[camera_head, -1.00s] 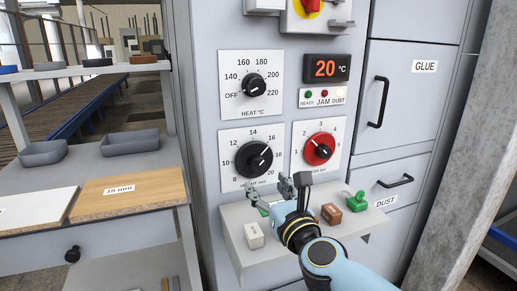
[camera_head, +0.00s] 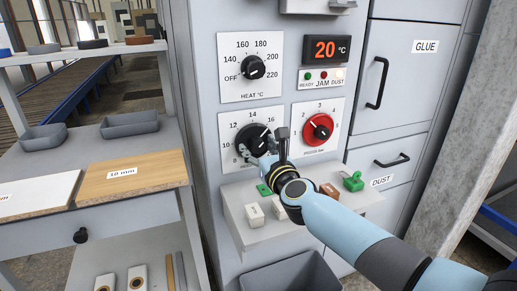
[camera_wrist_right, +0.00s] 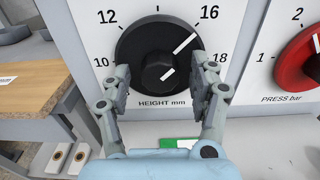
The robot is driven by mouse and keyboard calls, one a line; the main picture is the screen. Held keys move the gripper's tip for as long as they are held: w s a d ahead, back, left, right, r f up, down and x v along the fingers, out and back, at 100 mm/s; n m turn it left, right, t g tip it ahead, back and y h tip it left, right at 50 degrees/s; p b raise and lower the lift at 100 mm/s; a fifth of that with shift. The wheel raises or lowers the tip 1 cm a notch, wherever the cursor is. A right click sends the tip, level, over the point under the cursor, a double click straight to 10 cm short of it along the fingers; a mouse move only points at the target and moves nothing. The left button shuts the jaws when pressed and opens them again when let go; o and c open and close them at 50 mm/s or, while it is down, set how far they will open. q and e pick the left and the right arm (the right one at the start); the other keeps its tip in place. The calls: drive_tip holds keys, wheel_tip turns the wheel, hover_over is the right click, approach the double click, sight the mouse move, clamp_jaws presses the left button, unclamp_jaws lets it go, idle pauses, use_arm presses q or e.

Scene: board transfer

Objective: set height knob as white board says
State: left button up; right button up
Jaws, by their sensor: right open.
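The height knob (camera_wrist_right: 158,62) is a black dial with a white pointer line, marked HEIGHT mm. In the right wrist view its pointer slants up and right, close to 16. It also shows in the head view (camera_head: 248,139), partly behind my gripper. My right gripper (camera_wrist_right: 163,78) is open, with one finger on each side of the knob's raised centre; I cannot tell whether they touch it. It also shows in the head view (camera_head: 264,146). The white board (camera_head: 35,196) lies on the bench at left; its label is cut by the picture edge, leaving only the end of "mm". My left gripper is not in view.
A wood board (camera_head: 130,184) labelled 10 mm lies beside the white board. The red pressure knob (camera_head: 317,130) is right of the height knob. A small ledge (camera_head: 238,208) below holds white, brown and green switches. A grey bin (camera_head: 290,278) stands under it.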

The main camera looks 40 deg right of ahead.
drive_tip(key=shift+w, duration=0.2)
drive_tip(key=shift+c, duration=0.4)
drive_tip(key=c, duration=1.1)
